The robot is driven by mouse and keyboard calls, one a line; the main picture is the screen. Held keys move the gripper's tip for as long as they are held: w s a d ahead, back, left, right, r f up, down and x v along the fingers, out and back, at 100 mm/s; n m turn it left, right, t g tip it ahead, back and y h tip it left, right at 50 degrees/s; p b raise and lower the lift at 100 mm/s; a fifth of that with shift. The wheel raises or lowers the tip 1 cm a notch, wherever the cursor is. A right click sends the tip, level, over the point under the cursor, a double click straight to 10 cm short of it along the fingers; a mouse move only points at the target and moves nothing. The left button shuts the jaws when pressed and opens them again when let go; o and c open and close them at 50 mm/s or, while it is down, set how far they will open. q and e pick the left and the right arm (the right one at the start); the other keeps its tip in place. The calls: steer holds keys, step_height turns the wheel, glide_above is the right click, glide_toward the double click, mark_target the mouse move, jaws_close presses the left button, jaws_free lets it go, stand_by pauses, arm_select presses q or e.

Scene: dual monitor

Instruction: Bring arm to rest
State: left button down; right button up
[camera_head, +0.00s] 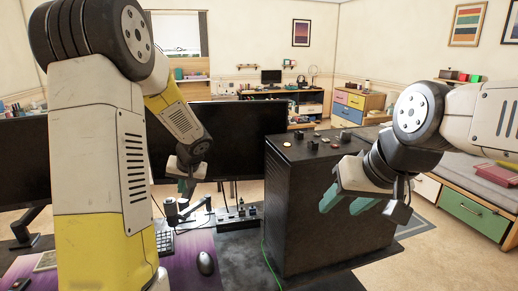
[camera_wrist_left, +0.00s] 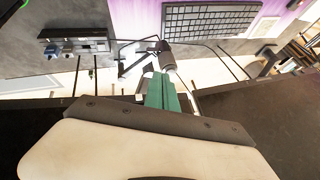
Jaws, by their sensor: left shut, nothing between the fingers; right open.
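My left arm rises large at the left of the head view and bends down behind its upper links. Its left gripper (camera_head: 184,190) hangs in front of the dark monitor (camera_head: 236,130), above the desk. In the left wrist view the green fingers of the left gripper (camera_wrist_left: 166,92) are together and hold nothing. My right arm comes in from the right, and its right gripper (camera_head: 348,204) is open and empty, in front of the black computer case (camera_head: 330,225).
A second monitor (camera_head: 22,160) stands at the left, partly behind my left arm. A keyboard (camera_head: 165,241), mouse (camera_head: 206,262) and power strip (camera_head: 237,217) are on the desk. A green cable (camera_head: 266,262) runs beside the case. Small items lie on the case top.

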arm_select(q)
steer(key=s+d+r+h, duration=0.2)
steer(key=s+d+r, duration=0.2)
steer(key=s, duration=0.5)
steer(key=s+d+r+m+t+h, duration=0.1)
steer(key=s+d+r+h, duration=0.1)
steer(key=s+d+r, duration=0.3)
steer(key=s+d+r+m+h, duration=0.1)
steer(key=s+d+r, duration=0.3)
steer(key=s, duration=0.9)
steer(key=shift+d+r+h, duration=0.25)
steer(key=shift+r+h, duration=0.2)
steer(key=shift+h, duration=0.45)
